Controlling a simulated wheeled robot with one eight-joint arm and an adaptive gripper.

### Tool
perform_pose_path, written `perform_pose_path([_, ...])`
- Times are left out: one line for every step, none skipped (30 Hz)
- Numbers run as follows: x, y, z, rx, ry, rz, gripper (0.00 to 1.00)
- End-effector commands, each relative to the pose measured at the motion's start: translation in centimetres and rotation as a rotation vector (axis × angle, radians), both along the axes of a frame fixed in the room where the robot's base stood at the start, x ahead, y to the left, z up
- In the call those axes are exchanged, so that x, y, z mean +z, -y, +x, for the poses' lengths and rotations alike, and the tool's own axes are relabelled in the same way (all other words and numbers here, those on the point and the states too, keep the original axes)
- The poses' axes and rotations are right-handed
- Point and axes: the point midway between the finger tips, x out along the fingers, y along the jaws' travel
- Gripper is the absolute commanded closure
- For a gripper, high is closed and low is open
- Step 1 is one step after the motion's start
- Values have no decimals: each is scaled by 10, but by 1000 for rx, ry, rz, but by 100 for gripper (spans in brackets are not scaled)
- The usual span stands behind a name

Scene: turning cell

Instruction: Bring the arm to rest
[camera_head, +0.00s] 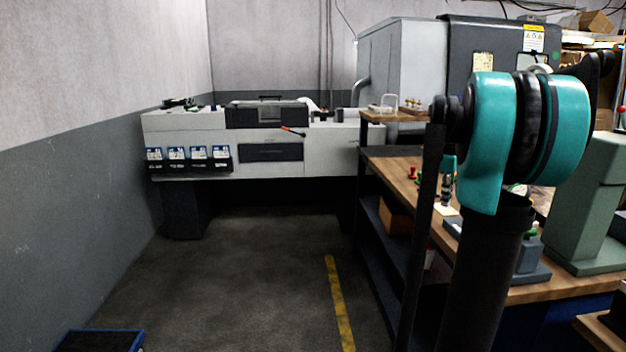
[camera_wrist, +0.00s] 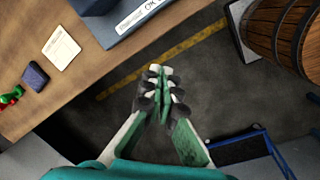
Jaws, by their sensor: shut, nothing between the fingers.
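My gripper (camera_wrist: 161,84) shows in the wrist view with its two fingers together, shut and empty. It hangs over the dark floor beside the edge of the wooden workbench (camera_wrist: 110,87). In the head view my teal and black arm stands large at the right, in front of the workbench (camera_head: 398,178). I cannot make out my gripper in the head view.
A grey machine (camera_head: 215,133) stands by the back wall. The floor at the left middle (camera_head: 250,265) is clear, with a yellow line (camera_head: 338,300). A blue-edged platform (camera_head: 100,342) is at the lower left. A wooden barrel (camera_wrist: 287,38) stands at the wrist view's upper right.

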Motion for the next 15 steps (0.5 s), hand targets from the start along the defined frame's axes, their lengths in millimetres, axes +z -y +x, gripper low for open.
perform_pose_path([-22,-26,-13,-53,29,11,100])
perform_pose_path([-35,-40,-21,-96,48,19,100])
perform_pose_path([-53,-58,-33,-151,73,33,100])
perform_pose_path([-66,-72,-43,-193,92,45,100])
perform_pose_path([-79,-84,-53,-234,108,58,100])
perform_pose_path([-96,-100,-67,-287,132,75,100])
perform_pose_path([-109,-112,-79,-327,147,89,100])
perform_pose_path([-122,-123,-91,-368,163,102,100])
perform_pose_path([-139,-137,-108,-419,183,124,100])
perform_pose_path([-152,-147,-121,-459,196,140,100])
perform_pose_path([-164,-156,-134,-496,209,157,100])
perform_pose_path([-179,-167,-152,-545,225,181,100])
perform_pose_path([-190,-175,-164,-578,235,197,100])
perform_pose_path([-200,-181,-176,-612,245,213,100])
perform_pose_path([-212,-189,-191,-651,255,232,100])
